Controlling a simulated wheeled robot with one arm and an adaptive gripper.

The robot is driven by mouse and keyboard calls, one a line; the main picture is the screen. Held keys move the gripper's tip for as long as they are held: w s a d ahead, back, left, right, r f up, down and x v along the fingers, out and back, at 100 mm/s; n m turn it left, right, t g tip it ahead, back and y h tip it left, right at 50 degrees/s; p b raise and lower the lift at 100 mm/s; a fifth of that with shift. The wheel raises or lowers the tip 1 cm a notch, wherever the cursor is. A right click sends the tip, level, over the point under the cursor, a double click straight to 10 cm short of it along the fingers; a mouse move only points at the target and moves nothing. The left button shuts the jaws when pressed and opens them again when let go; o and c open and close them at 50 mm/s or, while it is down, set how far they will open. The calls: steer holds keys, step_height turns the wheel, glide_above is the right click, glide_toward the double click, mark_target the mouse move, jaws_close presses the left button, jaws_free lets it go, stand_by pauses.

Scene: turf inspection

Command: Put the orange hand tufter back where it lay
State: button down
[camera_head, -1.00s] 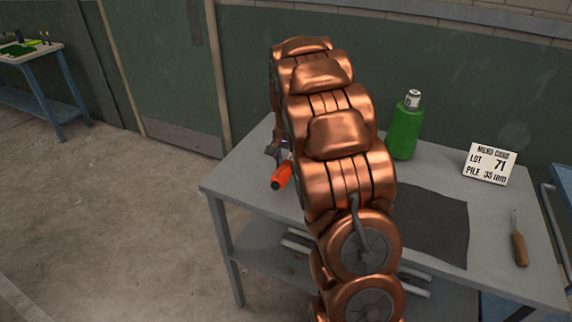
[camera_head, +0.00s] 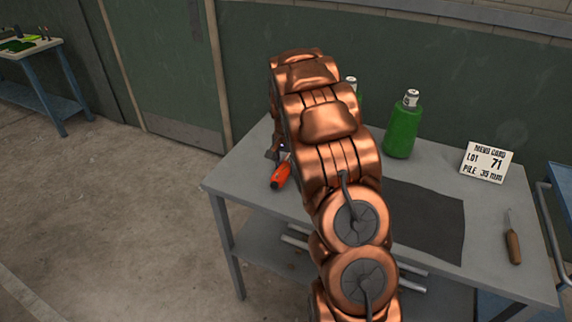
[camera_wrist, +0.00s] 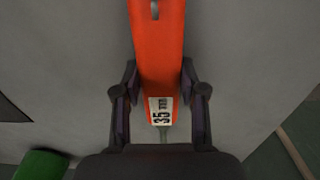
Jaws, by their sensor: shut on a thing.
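The orange hand tufter (camera_head: 281,176) is at the left part of the grey table (camera_head: 240,172), at the end of my arm. In the wrist view the tufter (camera_wrist: 160,50) runs between my fingers, with a "35 mm" label near its lower end. My gripper (camera_wrist: 160,100) is shut on it, one finger on each side. In the head view my gripper (camera_head: 277,152) is mostly hidden behind my copper arm. The tufter is low over the tabletop; I cannot tell whether it touches.
A green bottle (camera_head: 402,128) stands at the back, with another (camera_head: 352,84) partly hidden behind my arm. A card reading "LOT 71, PILE 35 mm" (camera_head: 486,162), a dark mat (camera_head: 430,222) and a wooden-handled tool (camera_head: 513,247) are to the right.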

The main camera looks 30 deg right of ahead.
mark_target(286, 164)
steer(key=c, duration=0.7)
jaws_free()
steer(key=shift+f, duration=0.1)
steer(key=shift+o, duration=0.2)
step_height(286, 164, up, 12)
steer(key=b, duration=0.3)
steer(key=s+a+r+n, duration=0.3)
steer(key=s+a, duration=0.5)
steer(key=a, duration=0.1)
steer(key=s+a+f+n, duration=0.1)
steer(key=s+a+n, duration=0.2)
steer(key=s, duration=0.7)
steer(key=s+a+f+n+g, duration=0.1)
steer(key=s+a+f+n, duration=0.1)
steer(key=s+a, duration=0.5)
steer(key=s+a+f+n, duration=0.2)
steer(key=s+a, duration=0.3)
steer(key=s, duration=0.8)
steer(key=shift+f+n+g, duration=0.25)
steer(key=shift+n+g, duration=0.15)
steer(key=shift+n, duration=0.5)
